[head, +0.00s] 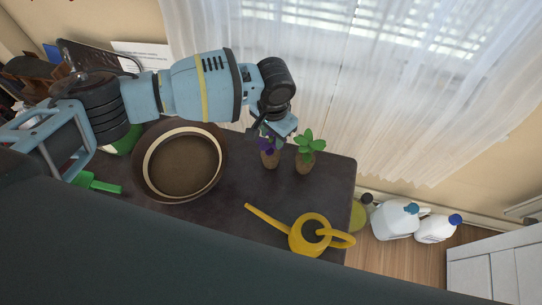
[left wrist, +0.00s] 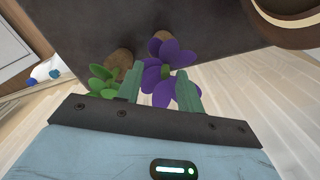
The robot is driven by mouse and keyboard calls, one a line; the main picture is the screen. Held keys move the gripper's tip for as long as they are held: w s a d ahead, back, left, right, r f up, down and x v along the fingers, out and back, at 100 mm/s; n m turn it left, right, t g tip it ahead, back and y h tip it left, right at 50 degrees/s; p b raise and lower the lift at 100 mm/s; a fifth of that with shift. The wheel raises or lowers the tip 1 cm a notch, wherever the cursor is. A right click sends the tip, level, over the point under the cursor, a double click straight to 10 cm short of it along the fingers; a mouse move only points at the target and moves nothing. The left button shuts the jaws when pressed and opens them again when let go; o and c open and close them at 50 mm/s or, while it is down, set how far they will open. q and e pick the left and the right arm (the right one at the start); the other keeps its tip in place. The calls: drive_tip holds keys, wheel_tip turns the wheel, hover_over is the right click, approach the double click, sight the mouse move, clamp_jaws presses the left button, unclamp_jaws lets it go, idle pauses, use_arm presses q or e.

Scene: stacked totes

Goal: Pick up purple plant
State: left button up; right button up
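The purple plant (head: 266,146) stands in a small brown pot on the dark table, partly covered by my gripper. My left gripper (head: 279,132) reaches over it from the window side. In the left wrist view the purple plant (left wrist: 167,67) shows between and just beyond the two green fingertips of my left gripper (left wrist: 159,90). The fingers are apart. Purple leaves lie in the gap, but I cannot tell whether they touch a finger. My right gripper is not in view.
A green plant (head: 308,142) in a like pot stands close to the right of the purple one. White jugs (head: 396,222) stand on the floor at right.

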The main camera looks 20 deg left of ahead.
sight(270, 153)
use_arm(q)
drive_tip(key=f, duration=0.2)
drive_tip(key=f+b, duration=0.1)
drive_tip(key=f, duration=0.2)
drive_tip(key=shift+w+a+f+b, duration=0.3)
drive_tip(key=shift+w+f+b, duration=0.05)
drive_tip(key=shift+w, duration=0.05)
drive_tip(key=shift+f, duration=0.6)
drive_tip(key=c, duration=0.7)
clamp_jaws()
